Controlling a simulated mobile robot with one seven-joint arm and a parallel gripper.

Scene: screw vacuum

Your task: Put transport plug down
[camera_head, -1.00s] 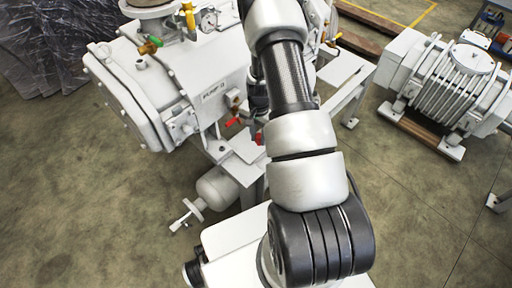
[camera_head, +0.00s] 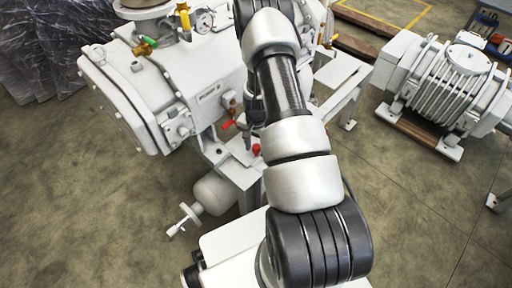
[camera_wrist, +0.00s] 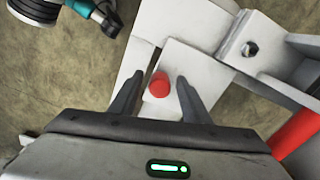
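The transport plug is a small red round piece (camera_wrist: 159,84). In the wrist view it is over a white flat plate (camera_wrist: 180,58), between the fingers of my gripper (camera_wrist: 159,76) as seen from the wrist. Gaps show between the plug and both fingers, so my gripper is open and not holding it. My arm hides the gripper there. I cannot tell how far the fingertips are above the plate.
The large white pump (camera_head: 190,85) with red, yellow and green fittings stands left of my arm. Another ribbed pump (camera_head: 455,85) stands at the right. In the wrist view a bracket with a bolt (camera_wrist: 250,48) and a red bar (camera_wrist: 300,132) lie close on the right.

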